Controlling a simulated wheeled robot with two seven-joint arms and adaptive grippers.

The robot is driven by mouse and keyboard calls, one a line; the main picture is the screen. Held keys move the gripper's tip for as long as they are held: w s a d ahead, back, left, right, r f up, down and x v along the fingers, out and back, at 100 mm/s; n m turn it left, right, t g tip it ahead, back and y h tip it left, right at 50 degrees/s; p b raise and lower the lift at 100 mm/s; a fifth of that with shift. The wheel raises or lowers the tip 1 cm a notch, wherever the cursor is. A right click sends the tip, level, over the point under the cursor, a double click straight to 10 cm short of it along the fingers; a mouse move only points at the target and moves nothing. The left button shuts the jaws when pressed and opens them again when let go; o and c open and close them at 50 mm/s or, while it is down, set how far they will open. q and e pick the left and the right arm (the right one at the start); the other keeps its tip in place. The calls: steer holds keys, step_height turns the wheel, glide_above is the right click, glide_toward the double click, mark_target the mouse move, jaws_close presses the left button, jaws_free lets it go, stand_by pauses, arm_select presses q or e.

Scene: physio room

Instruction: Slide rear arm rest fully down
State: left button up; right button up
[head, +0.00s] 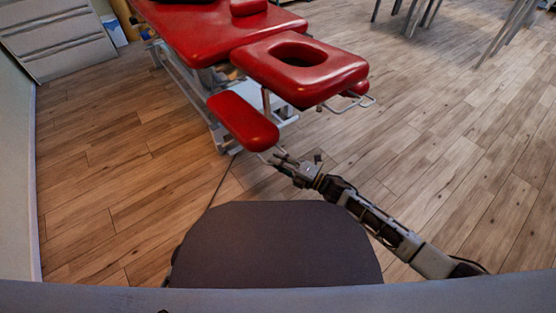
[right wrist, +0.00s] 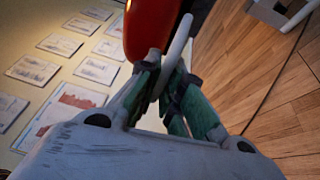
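A red padded arm rest (head: 243,121) hangs low on the left side of the red headrest (head: 330,78), which has an oval hole. A thin pale metal bar (head: 266,155) sticks out from its near end. My right gripper (head: 279,160) is at this bar. In the right wrist view the red pad (right wrist: 150,25) is just beyond the fingers, and the pale bar (right wrist: 178,45) passes between the fingertips of the right gripper (right wrist: 166,80), which look closed on it. A second red arm rest (head: 358,89) shows partly at the headrest's right. My left gripper is not in view.
The red treatment table (head: 205,35) stands on a pale frame, with a metal loop (head: 352,103) jutting out at the right. Grey legs of furniture (head: 415,15) are at the back right. A grey cabinet (head: 60,35) is at the far left. Wooden floor (head: 440,130) is clear at right.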

steer(key=o, duration=0.4)
steer(key=shift+s+f, duration=0.1)
steer(key=shift+f, duration=0.3)
steer(key=shift+o, duration=0.2)
steer(key=shift+r, duration=0.15)
steer(key=shift+d, duration=0.1)
steer(key=r+v, duration=0.1)
steer(key=v, duration=1)
steer(key=shift+s+d+f, duration=0.25)
steer(key=shift+d+f, duration=0.1)
steer(key=shift+f, duration=0.15)
